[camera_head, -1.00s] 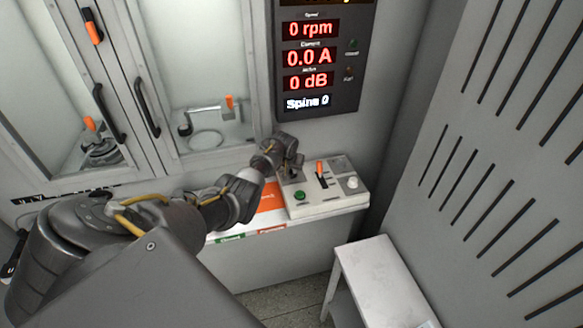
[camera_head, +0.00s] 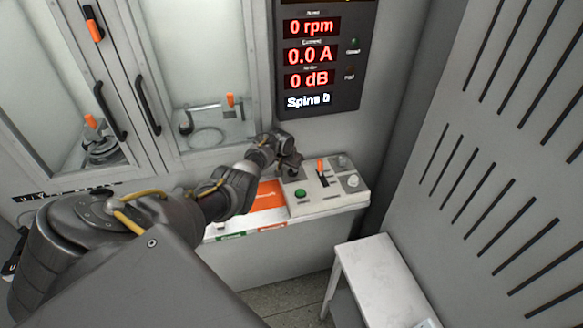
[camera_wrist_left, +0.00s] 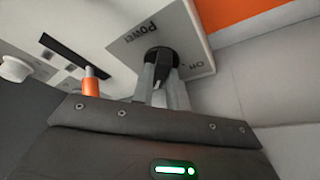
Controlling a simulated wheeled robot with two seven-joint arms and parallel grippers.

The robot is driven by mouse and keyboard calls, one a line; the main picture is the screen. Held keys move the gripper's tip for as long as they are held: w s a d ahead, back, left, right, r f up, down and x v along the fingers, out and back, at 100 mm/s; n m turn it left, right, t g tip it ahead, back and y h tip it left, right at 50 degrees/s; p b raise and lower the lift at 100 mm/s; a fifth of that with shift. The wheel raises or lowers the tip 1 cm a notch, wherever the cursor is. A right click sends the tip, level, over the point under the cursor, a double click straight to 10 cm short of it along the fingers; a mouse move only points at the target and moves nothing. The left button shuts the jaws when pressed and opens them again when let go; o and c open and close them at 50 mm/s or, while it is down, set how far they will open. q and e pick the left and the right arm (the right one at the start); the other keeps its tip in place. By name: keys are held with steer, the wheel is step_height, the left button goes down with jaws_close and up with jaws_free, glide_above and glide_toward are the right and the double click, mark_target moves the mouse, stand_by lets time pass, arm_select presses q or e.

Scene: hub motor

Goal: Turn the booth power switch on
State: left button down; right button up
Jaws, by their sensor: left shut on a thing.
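In the head view the arm and gripper mostly cover the switch. My right gripper is in neither view.
An orange-tipped lever (camera_head: 321,168), a green button (camera_head: 300,193) and a white knob (camera_head: 352,182) stand close by on the box. The lit display (camera_head: 310,55) reads 0 rpm, 0.0 A and 0 dB. Glass doors are on the left; a white stool (camera_head: 375,270) stands below right.

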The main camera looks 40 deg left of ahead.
arm_select(q)
steer(key=c, duration=1.4)
jaws_free()
steer(key=shift+r, duration=0.1)
steer(key=shift+r+p, duration=0.3)
steer(key=p+v, duration=0.2)
steer(key=v, duration=0.8)
steer(key=shift+s, duration=0.15)
steer(key=shift+f, duration=0.1)
